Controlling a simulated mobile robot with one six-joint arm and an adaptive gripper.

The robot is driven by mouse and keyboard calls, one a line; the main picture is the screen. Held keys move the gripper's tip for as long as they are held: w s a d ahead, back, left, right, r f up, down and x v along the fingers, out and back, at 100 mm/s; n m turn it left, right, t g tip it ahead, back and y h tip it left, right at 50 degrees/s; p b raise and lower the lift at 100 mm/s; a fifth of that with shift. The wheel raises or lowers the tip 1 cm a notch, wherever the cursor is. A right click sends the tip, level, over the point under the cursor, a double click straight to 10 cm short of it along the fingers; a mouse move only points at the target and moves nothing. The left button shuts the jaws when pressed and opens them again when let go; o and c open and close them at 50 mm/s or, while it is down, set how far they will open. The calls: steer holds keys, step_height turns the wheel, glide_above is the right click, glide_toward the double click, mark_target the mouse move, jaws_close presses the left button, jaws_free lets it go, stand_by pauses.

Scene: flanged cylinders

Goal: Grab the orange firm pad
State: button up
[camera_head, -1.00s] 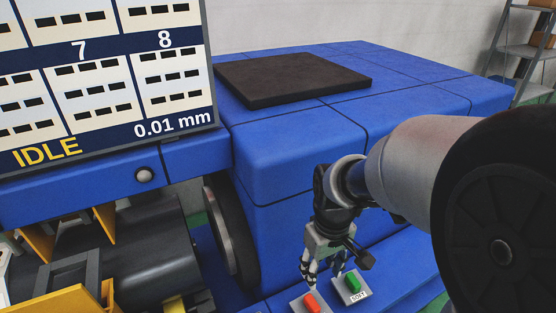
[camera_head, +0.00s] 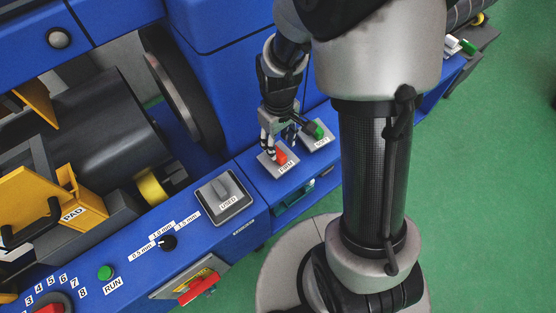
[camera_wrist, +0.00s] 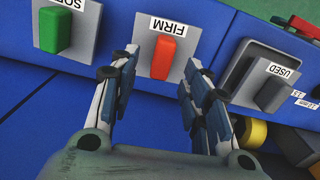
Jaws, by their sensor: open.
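The orange-red firm pad (camera_wrist: 163,57) stands on a grey plate labelled FIRM (camera_wrist: 144,43). In the wrist view it lies between and just beyond my gripper's open fingertips (camera_wrist: 158,70), with nothing held. In the head view the firm pad (camera_head: 281,156) shows beside the fingers of my gripper (camera_head: 277,140), which point down at the FIRM plate. Whether a finger touches the pad cannot be told. The green pad (camera_wrist: 54,30) on the SOFT plate (camera_wrist: 82,32) stands to the left in the wrist view. It also shows in the head view (camera_head: 317,130), behind and right of the firm pad.
A grey block on a plate labelled USED (camera_head: 224,197) sits close by, on the blue machine ledge. A dial (camera_head: 168,242), a green RUN button (camera_head: 105,272) and a red handle (camera_head: 197,289) lie nearer. A dark roller (camera_head: 98,120) is at left. Green floor is at right.

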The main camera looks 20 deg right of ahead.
mark_target(278, 152)
step_height(278, 152, down, 5)
steer(key=shift+s+a+f+b, duration=0.1)
steer(key=shift+f+b, duration=0.05)
steer(key=shift+b, duration=1)
steer(key=shift+c, duration=0.2)
jaws_close()
